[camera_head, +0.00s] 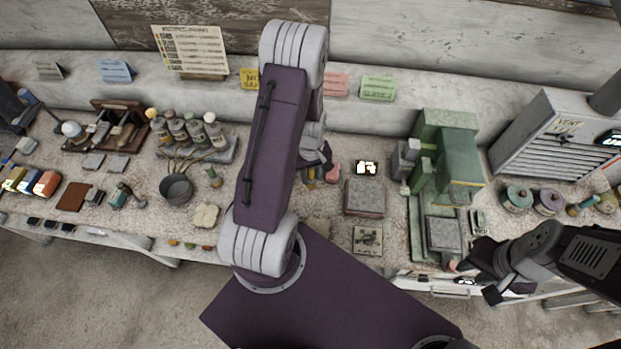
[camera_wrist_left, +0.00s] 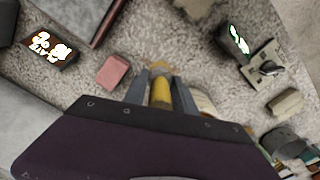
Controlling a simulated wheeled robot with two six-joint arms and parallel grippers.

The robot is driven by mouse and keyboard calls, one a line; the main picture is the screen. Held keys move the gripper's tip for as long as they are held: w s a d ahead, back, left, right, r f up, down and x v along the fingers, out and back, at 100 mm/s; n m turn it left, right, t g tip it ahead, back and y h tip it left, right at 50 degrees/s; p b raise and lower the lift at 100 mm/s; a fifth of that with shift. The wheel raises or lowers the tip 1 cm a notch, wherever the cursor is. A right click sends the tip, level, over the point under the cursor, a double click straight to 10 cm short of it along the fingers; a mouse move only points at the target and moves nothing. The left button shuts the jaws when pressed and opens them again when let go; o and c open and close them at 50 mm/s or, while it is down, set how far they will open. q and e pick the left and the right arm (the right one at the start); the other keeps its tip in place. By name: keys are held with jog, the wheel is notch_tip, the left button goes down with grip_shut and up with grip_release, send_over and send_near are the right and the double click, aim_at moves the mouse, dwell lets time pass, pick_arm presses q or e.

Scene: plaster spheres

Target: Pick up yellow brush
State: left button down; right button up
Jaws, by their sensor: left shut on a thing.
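The yellow brush (camera_wrist_left: 160,92) shows in the left wrist view as a yellow shaft with a tan tip between my left fingers. My left gripper (camera_wrist_left: 161,86) is shut on it. In the head view, my left arm hides most of the left gripper (camera_head: 318,168) and the brush. I cannot tell whether the brush touches the worktop. My right gripper (camera_head: 474,275) is at the worktop's front edge, in front of the green machine. Its fingers are dark and small, so its opening is unclear.
A pink block (camera_wrist_left: 113,72) lies just left of my left gripper; it also shows in the head view (camera_head: 333,172). A square grey-topped block (camera_head: 365,197) is nearby. The green machine (camera_head: 460,160) stands to the right. Bottles (camera_head: 197,132) and a dark pot (camera_head: 176,188) are at left.

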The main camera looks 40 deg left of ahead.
pick_arm(q)
jog(key=s+d+r+b, duration=0.6)
jog(key=s+b, duration=0.2)
jog(key=shift+d, duration=0.25)
jog(key=shift+s+r, duration=0.1)
dwell(0.4)
